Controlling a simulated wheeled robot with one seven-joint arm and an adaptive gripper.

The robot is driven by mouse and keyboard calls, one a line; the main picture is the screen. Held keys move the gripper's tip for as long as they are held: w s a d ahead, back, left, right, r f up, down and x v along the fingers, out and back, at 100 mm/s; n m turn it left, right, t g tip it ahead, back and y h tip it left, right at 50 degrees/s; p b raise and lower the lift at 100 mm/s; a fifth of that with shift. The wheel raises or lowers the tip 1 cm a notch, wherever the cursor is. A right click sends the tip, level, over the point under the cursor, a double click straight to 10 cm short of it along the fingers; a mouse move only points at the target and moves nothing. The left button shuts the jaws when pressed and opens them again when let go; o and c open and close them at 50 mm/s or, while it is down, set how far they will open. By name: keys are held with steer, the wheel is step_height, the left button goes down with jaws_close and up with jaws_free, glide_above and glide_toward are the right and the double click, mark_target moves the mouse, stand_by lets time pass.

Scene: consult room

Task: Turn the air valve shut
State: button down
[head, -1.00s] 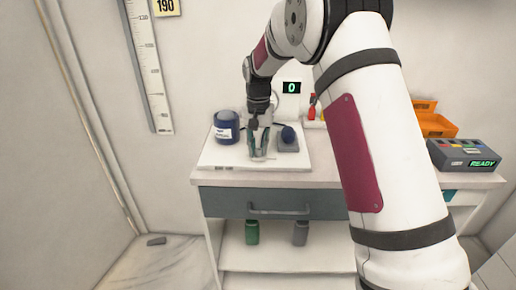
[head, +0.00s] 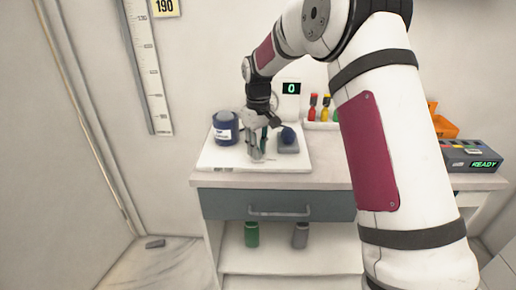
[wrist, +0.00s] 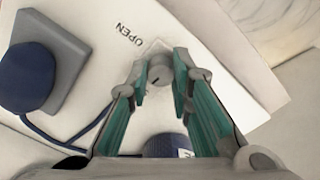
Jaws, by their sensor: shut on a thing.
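The air valve's small round grey knob (wrist: 160,73) stands on a white board (wrist: 98,80), with a dark mark on its top. The word OPEN (wrist: 130,35) is printed beside it. My gripper (wrist: 160,80) has its green-lined fingers on both sides of the knob and is shut on it. In the head view my gripper (head: 257,152) points down at the board (head: 213,158) on the cabinet top, and its fingers mostly hide the knob.
A dark blue jar (head: 226,128) stands left of my gripper. A grey block with a blue bulb (head: 288,136) is close on the right, with a blue hose (wrist: 55,138). A display (head: 291,88) reads 0. Coloured bottles (head: 320,108) and a READY box (head: 470,155) are farther right.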

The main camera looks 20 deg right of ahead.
steer(key=shift+n, duration=0.6)
steer(key=c, duration=1.4)
jaws_free()
step_height(320, 180, up, 12)
steer(key=shift+r, duration=0.1)
